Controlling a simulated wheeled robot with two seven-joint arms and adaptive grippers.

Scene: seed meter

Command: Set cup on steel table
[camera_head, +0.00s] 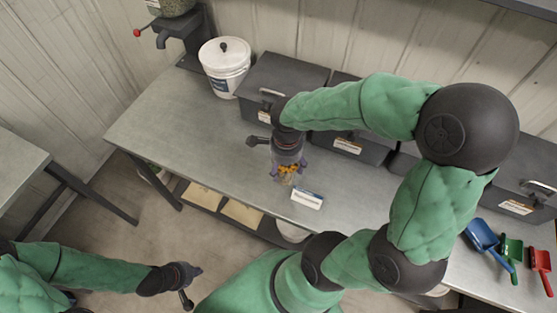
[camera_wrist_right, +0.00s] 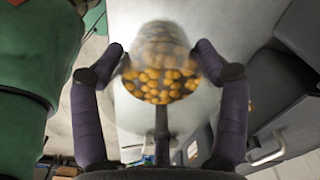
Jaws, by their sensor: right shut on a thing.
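A clear cup (camera_head: 284,170) with orange-yellow pieces in it is in my right gripper (camera_head: 290,165), over the front part of the steel table (camera_head: 150,130). In the right wrist view the cup (camera_wrist_right: 158,65) sits between the purple fingers of my right gripper (camera_wrist_right: 160,75), which are shut around it. I cannot tell whether the cup's base touches the table top. My left gripper (camera_head: 190,280) is low at the left, over the floor and away from the table; its fingers are too small to read.
Dark lidded bins (camera_head: 285,78) line the table's back. A white bucket (camera_head: 224,75) stands at the back left, near a dispenser spout (camera_head: 178,28). A small label card (camera_head: 307,199) is just right of the cup. Blue (camera_head: 482,236), green and red scoops lie at the right.

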